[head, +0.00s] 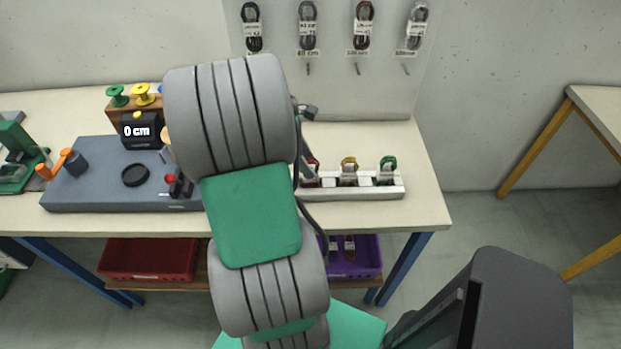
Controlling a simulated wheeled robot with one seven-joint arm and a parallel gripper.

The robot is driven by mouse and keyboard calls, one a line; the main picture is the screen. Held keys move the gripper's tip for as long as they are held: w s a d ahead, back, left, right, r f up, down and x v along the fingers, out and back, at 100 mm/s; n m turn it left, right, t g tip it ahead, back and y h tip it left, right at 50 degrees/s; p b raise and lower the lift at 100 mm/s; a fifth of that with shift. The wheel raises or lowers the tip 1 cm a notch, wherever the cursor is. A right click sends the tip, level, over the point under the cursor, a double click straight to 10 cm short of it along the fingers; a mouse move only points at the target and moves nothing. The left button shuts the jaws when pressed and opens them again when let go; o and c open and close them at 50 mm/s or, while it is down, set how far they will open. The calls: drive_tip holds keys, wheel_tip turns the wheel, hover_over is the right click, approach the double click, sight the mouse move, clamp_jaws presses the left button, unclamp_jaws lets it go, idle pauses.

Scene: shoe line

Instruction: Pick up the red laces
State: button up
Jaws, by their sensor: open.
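The red laces (313,165) stand in the left part of a white slotted holder (350,193) on the table. Only a small reddish loop and a dark lower part show, as my arm covers the left end of the holder. Yellow laces (349,164) and green laces (388,164) stand to their right in the same holder. My gripper (303,150) is mostly hidden behind my arm; only dark parts show at the arm's right edge, close to the red laces. It is open. I cannot tell whether it touches the laces.
A grey station with a "0 cm" display (139,131) stands left of my arm. Several dark lace bundles hang on the back panel (400,85). A red bin (148,258) and a purple bin (368,262) sit below. The tabletop right of the holder is clear.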

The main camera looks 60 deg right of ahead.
drive_tip(key=x, duration=0.4)
drive_tip(key=shift+w+a+f, duration=0.15)
drive_tip(key=shift+c, duration=0.4)
clamp_jaws()
